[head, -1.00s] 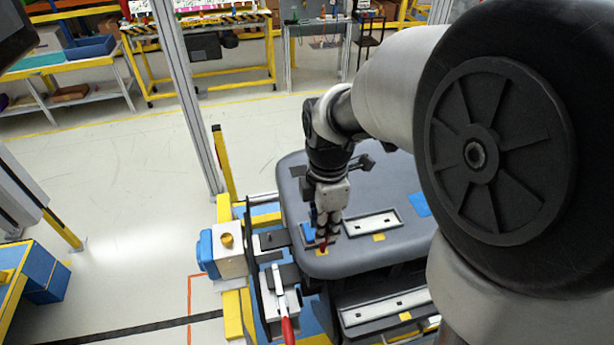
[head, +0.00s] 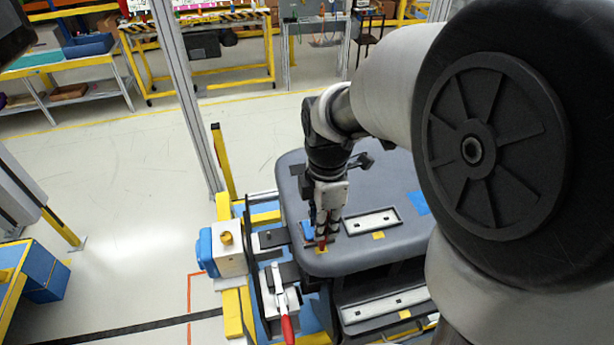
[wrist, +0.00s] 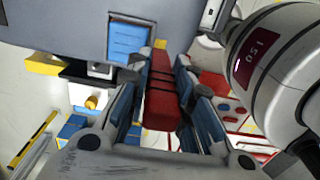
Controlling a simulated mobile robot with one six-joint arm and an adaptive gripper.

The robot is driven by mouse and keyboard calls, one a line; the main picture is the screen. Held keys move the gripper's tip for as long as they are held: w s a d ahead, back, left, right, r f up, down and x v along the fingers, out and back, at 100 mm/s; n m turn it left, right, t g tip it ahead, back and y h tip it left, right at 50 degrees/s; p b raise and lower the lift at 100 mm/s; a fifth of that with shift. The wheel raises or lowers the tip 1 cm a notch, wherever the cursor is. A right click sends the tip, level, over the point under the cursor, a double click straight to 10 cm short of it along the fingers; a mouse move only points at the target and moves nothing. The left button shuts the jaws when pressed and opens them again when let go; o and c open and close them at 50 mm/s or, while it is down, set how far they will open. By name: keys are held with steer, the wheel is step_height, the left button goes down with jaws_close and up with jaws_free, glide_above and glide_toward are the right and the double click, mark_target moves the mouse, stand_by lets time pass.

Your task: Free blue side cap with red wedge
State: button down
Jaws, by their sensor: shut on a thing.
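The red wedge (wrist: 160,98) is gripped between the blue-padded fingers of my gripper (wrist: 157,72) in the wrist view. The blue side cap (wrist: 128,42), a ribbed blue panel, sits in the grey dashboard module just beyond and left of the fingertips. In the head view my gripper (head: 325,232) points down at the module's near left corner. There the red wedge (head: 321,244) shows as a small red tip next to the blue side cap (head: 307,230). Whether the wedge touches the cap's edge I cannot tell.
The grey dashboard module (head: 290,185) rests on a fixture with yellow bars. A red-handled clamp (head: 288,328) and a white-and-blue box (head: 228,252) stand at its left. Another blue piece (head: 419,203) and a pale slotted strip (head: 372,222) are on its top. Open floor lies farther left.

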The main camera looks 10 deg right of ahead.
steer(key=shift+r+p, duration=0.55)
steer(key=shift+p, duration=0.1)
step_height(320, 180, up, 6)
steer(key=p, duration=0.4)
steer(key=shift+p, duration=0.3)
steer(key=shift+w+f, duration=0.1)
steer(key=shift+f, duration=0.05)
